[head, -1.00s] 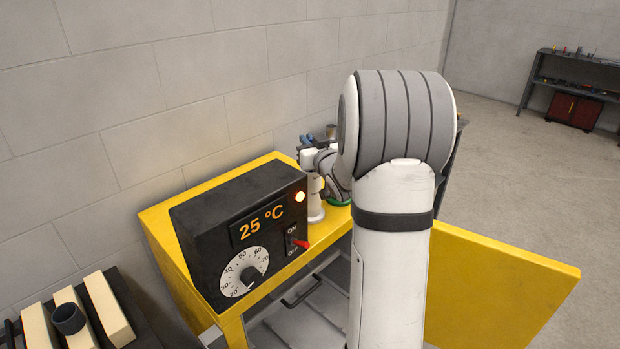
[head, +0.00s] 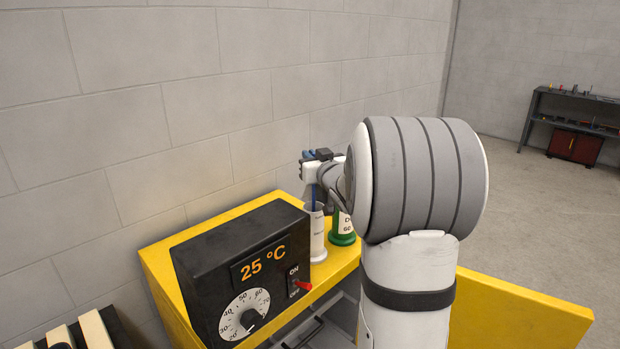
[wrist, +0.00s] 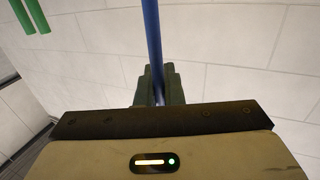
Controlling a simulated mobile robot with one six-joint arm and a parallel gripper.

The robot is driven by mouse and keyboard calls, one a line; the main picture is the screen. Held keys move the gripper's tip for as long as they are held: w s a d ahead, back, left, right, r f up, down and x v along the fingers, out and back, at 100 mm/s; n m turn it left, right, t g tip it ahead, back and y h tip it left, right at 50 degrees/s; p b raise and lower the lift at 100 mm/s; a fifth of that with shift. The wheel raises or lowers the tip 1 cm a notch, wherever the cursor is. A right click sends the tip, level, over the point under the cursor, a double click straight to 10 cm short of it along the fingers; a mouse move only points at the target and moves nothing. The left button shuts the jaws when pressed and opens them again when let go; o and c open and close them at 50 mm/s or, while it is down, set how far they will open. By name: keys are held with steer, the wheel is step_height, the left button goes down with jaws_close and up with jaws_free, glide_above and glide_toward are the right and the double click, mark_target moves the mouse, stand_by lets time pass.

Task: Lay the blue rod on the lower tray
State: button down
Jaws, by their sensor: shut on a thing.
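My gripper (head: 318,157) is shut on the blue rod (wrist: 152,40), which stands between the fingers in the wrist view. In the head view the blue rod (head: 314,192) hangs upright below the gripper. Its lower end is at or inside the mouth of a white cylinder (head: 317,240) on the yellow cabinet; I cannot tell how deep. Tray-like grey surfaces with a dark handle (head: 304,333) show inside the cabinet, mostly hidden by my arm and the cabinet top. I cannot tell which is the lower tray.
A black control box (head: 240,265) reading 25 °C sits on the yellow cabinet (head: 160,262). A green-based labelled container (head: 342,238) stands beside the white cylinder. The open yellow door (head: 525,318) sticks out at right. Two green rods (wrist: 30,15) show in the wrist view.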

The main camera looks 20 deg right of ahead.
step_height(320, 180, up, 23)
steer(key=p, duration=1.4)
steer(key=shift+p, duration=0.35)
